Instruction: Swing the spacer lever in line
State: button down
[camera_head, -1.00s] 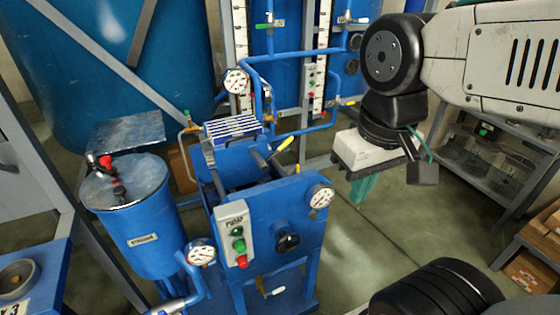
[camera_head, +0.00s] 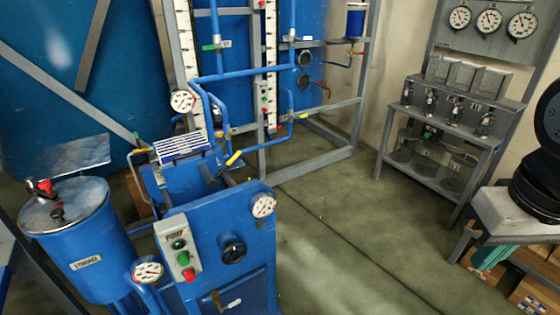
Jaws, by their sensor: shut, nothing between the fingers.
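My gripper (camera_head: 487,262) is at the right edge, with a pale body and teal fingers below my black wrist. It is shut and empty, well apart from the blue pump unit (camera_head: 255,238). I cannot tell for sure which part is the spacer lever. A yellow-ended lever (camera_head: 234,158) sticks up at a tilt behind the pump unit's front panel, left of my gripper. Another yellow handle (camera_head: 303,116) is on the blue pipework behind. A white-ended handle (camera_head: 233,304) shows low on the pump unit's front.
A blue strainer tank (camera_head: 88,250) stands at the left. Blue pipe frames with gauges fill the back. A grey rack (camera_head: 437,160) with glass vessels stands at the back right. The floor (camera_head: 345,230) between pump unit and rack is clear.

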aim_at(209, 177)
jog(key=z, duration=0.45)
jog(key=i, duration=1.15)
jog(key=u, duration=0.55)
